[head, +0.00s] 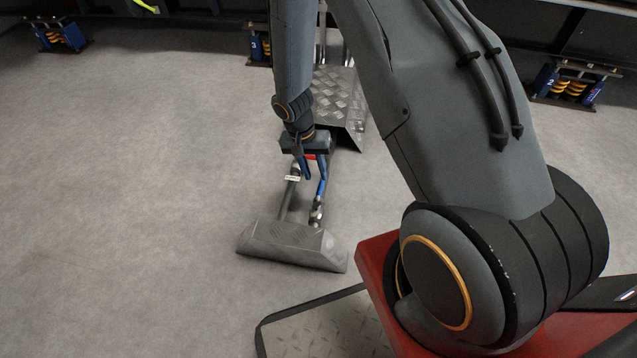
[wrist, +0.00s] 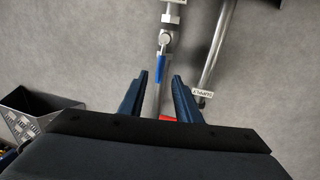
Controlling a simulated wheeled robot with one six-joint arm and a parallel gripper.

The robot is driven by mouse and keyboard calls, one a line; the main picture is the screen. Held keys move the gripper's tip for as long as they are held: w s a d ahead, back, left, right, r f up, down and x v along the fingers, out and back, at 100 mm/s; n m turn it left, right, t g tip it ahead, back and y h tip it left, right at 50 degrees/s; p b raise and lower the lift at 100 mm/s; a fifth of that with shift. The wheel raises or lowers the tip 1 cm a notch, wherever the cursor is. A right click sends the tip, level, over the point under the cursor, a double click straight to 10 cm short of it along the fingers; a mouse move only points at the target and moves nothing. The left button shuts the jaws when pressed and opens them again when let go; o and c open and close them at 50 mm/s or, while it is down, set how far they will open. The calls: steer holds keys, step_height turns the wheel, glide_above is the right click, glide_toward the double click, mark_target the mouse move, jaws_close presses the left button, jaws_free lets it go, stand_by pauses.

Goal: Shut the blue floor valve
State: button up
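The blue floor valve's handle (wrist: 161,66) lies along a metal pipe in the wrist view, next to the round valve body (wrist: 166,40). In the head view the blue handle (head: 321,188) shows on the right-hand pipe, partly covered by my gripper. My gripper (wrist: 160,75) is open, with one dark blue finger on each side of the handle's near end in the picture. I cannot tell how far above the handle the fingertips are. In the head view my gripper (head: 306,174) points down over the pipes.
A second pipe with a white label (wrist: 202,92) runs alongside. A red part (wrist: 167,118) shows beneath my gripper. A grey metal cover (head: 292,245) stands at the pipes' near end, and a tread-plate step (head: 337,92) at the far end. The floor on the left is clear.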

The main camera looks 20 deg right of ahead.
mark_target(320, 188)
steer(key=shift+s+d+f+b, duration=0.15)
steer(key=shift+f+b, duration=0.25)
steer(key=shift+f, duration=0.5)
steer(key=shift+d+f+b, duration=0.15)
steer(key=shift+f+b, duration=0.3)
steer(key=shift+f, duration=0.5)
steer(key=shift+s+d+f+b, duration=0.15)
steer(key=shift+f+b, duration=0.25)
steer(key=shift+f, duration=0.5)
jaws_close()
